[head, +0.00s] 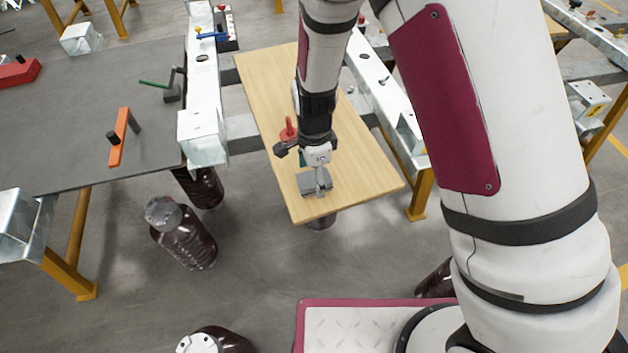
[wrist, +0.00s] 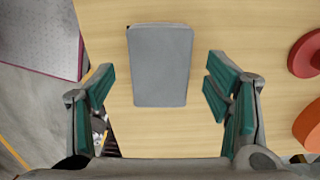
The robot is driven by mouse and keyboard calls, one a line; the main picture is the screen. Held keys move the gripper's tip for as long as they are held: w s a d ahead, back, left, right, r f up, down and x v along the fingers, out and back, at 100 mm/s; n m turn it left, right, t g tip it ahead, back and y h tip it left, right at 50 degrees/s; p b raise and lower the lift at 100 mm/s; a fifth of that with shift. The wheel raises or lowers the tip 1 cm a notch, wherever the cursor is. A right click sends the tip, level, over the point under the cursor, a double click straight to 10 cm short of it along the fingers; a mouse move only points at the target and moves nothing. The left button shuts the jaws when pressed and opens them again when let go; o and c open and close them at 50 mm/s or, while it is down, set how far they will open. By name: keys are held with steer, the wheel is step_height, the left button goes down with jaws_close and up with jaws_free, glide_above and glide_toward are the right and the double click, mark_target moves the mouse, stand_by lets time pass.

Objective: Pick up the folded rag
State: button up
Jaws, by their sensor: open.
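The folded rag (wrist: 160,65) is a flat grey rectangle lying on a light wooden board (wrist: 212,25). In the wrist view it sits between and slightly beyond the fingers of my gripper (wrist: 162,82). The fingers, with green pads, are spread wide to its left and right, and nothing is held. In the head view the rag (head: 307,187) lies near the front end of the board, partly hidden by my gripper (head: 318,180), which is over it. I cannot tell the exact height gap.
A red knobbed object (head: 290,130) stands on the board beside my gripper; red (wrist: 307,53) and orange (wrist: 310,127) round parts show at right in the wrist view. Galvanised beams (head: 205,90) flank the board. Dark bottles (head: 185,235) stand on the floor at left.

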steer(key=shift+f, duration=0.9)
steer(key=c, duration=1.1)
steer(key=shift+r, duration=0.1)
steer(key=shift+c, duration=0.2)
steer(key=shift+r, duration=0.5)
step_height(320, 180, up, 2)
steer(key=shift+r, duration=0.1)
steer(key=shift+s+r, duration=0.2)
steer(key=shift+s, duration=0.45)
steer(key=s+r+p, duration=0.1)
steer(key=s, duration=1.3)
steer(key=shift+s+r, duration=0.15)
steer(key=shift+s, duration=0.2)
